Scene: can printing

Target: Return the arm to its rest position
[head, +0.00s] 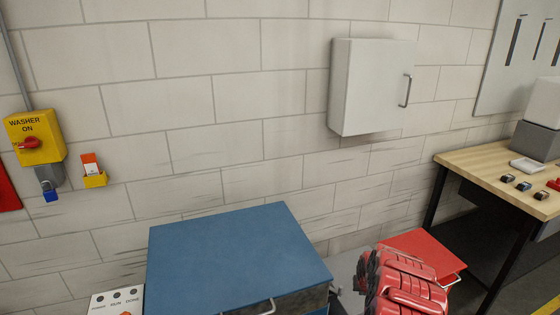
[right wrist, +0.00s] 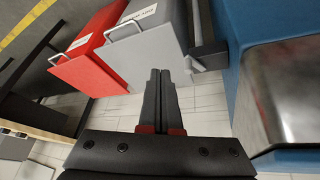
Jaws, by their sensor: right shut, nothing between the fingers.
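My right arm (head: 405,287), red with black parts, reaches up from the bottom of the head view, right of the blue cabinet. In the right wrist view my right gripper (right wrist: 160,72) has its two dark fingers pressed together, with nothing between them. It points down past a grey bin (right wrist: 160,40) and the blue cabinet (right wrist: 229,60), over the pale tiled floor. My left arm and left gripper do not show.
The blue cabinet's top (head: 235,255) is bare in the head view. A red bin (head: 418,248) stands close behind my right arm. A wooden workbench (head: 480,165) is at the right. A white wall cabinet (head: 368,85) and a yellow washer switch box (head: 35,135) hang on the wall.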

